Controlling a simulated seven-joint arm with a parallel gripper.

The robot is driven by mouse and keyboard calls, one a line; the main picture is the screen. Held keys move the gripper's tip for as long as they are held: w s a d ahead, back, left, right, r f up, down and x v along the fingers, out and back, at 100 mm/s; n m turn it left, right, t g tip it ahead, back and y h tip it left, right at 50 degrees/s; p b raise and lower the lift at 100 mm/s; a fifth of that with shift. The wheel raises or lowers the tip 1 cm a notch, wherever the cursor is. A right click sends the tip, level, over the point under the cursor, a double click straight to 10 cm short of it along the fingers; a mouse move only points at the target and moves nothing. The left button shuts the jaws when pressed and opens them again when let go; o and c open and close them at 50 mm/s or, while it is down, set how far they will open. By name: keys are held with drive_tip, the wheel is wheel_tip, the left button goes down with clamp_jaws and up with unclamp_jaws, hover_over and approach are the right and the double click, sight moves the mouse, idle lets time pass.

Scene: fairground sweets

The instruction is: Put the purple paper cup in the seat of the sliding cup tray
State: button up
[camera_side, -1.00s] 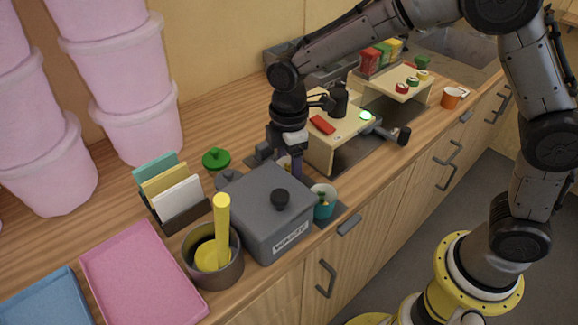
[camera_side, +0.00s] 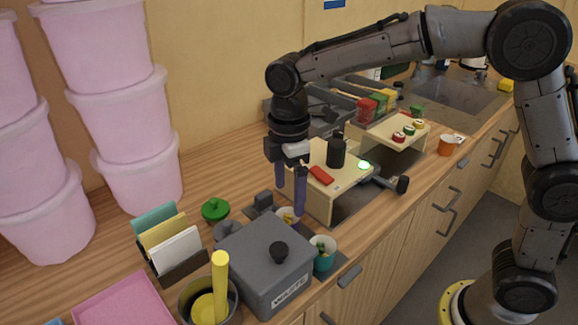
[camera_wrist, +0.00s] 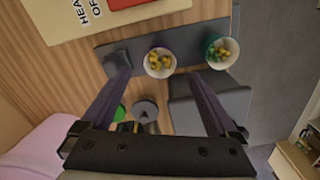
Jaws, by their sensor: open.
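The purple paper cup (camera_wrist: 152,70), filled with yellow pieces, stands upright on a dark grey tray strip (camera_wrist: 188,55) in the wrist view. In the side view only its top (camera_side: 286,215) shows behind the grey box. A teal cup (camera_wrist: 211,60) with yellow and green pieces stands on the same strip, to the right; it also shows in the side view (camera_side: 323,261). My gripper (camera_side: 290,199) is open and empty, its fingers above the purple cup and apart from it. Whether a seat lies under the cup is hidden.
The grey lidded WASTE box (camera_side: 263,267) stands close in front of the purple cup. A cream stand (camera_side: 323,204) with a red block and black canister is just behind. A green lid (camera_side: 215,209), card holder and pot with a yellow rod are at left.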

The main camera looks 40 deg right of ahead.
sight(289, 215)
wheel_tip(289, 215, up, 6)
drive_tip(key=s+d+r+m+t, duration=0.2)
drive_tip(key=s+d+m, duration=0.7)
drive_tip(key=s, duration=0.6)
drive_tip(key=d+t, duration=0.1)
drive_tip(key=d, duration=0.1)
drive_tip(key=shift+d+r+m+t, duration=0.3)
drive_tip(key=shift+d+r+t, duration=0.1)
drive_tip(key=shift+o, duration=0.3)
drive_tip(key=s+d+f+m+t, duration=0.1)
drive_tip(key=s+d+f+m, duration=0.1)
drive_tip(key=s, duration=0.5)
drive_tip(key=shift+d+f+m+t, duration=0.4)
drive_tip(key=shift+f+m, duration=0.4)
drive_tip(key=shift+m, duration=0.4)
drive_tip(key=shift+o, duration=0.2)
drive_tip(key=shift+s+f, duration=0.15)
drive_tip(key=shift+f, duration=0.05)
drive_tip(key=shift+m, duration=0.4)
